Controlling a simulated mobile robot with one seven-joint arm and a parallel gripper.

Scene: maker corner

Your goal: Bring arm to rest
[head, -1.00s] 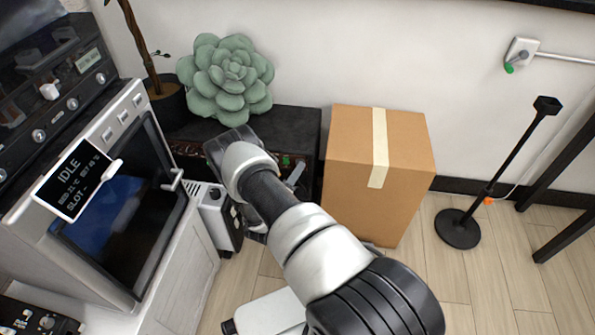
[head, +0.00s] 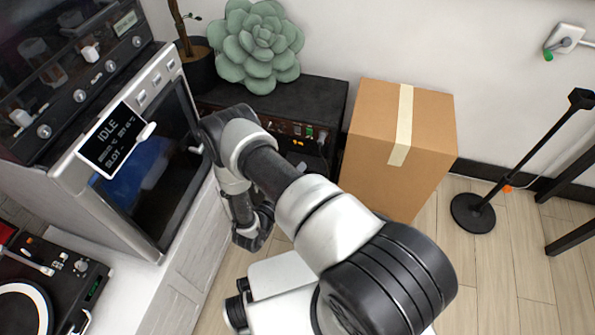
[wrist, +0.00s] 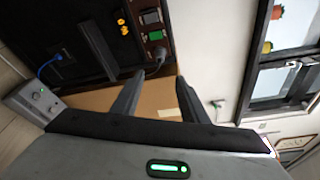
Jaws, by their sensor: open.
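My arm reaches forward in the head view and folds down at its elbow beside the white cabinet. My gripper's fingers are not clear in the head view. In the wrist view my gripper (wrist: 155,98) shows two dark fingers spread apart with nothing between them. Beyond the fingers are the cardboard box (wrist: 160,100) and a dark panel with a green switch (wrist: 156,36) and a plugged-in cable.
A 3D printer-like machine with an IDLE screen (head: 113,140) stands on the white cabinet (head: 196,262) at left. A taped cardboard box (head: 375,135), a black low cabinet (head: 325,98) with a succulent (head: 255,45), and a black stand (head: 473,213) are around.

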